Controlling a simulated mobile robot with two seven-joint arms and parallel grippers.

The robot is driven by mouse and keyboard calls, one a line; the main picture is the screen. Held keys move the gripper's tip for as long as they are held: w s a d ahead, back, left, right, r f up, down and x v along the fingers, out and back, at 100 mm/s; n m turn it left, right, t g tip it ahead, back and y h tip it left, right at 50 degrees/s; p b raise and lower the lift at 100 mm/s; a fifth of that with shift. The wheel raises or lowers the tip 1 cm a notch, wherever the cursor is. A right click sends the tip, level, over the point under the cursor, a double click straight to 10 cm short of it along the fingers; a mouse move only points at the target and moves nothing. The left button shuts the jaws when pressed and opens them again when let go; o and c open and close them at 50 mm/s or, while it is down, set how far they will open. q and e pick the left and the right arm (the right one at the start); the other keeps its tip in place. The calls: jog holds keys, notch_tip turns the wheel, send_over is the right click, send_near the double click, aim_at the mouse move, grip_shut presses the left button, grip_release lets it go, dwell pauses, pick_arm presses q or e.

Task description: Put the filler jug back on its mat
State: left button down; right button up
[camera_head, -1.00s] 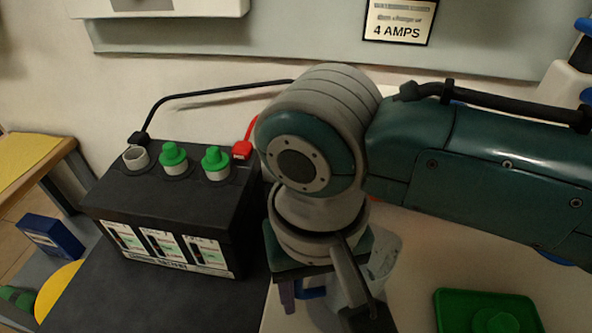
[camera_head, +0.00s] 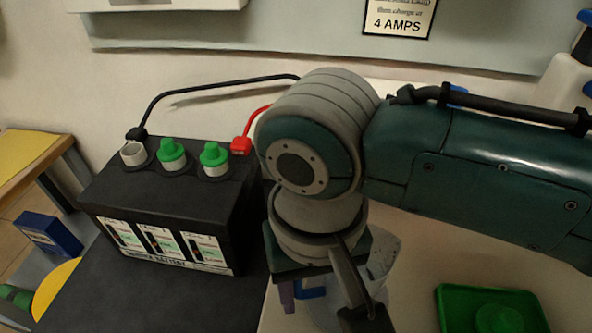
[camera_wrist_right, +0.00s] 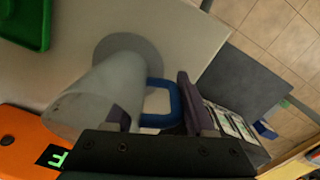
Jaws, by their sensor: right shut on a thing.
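The filler jug (camera_wrist_right: 100,95) is a translucent pale cup with a blue handle (camera_wrist_right: 160,103). My right gripper (camera_wrist_right: 153,112) is shut on the handle, one purple finger on each side. In the head view, my right wrist hides most of the jug; part of its clear wall (camera_head: 383,258) shows beside the wrist, and the blue handle shows below it. A round grey mat (camera_wrist_right: 143,48) lies on the pale tabletop, partly behind the jug in the wrist view. I cannot tell whether the jug touches it. My left gripper is not in view.
A black battery (camera_head: 165,215) with green caps, one open filler neck (camera_head: 133,155) and black and red leads stands left of my right wrist. A green tray (camera_head: 490,312) lies at the right on the pale table (camera_head: 430,245). The table between wrist and tray is clear.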

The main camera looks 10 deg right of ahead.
jog(key=o, duration=1.3)
jog(key=shift+c, duration=0.2)
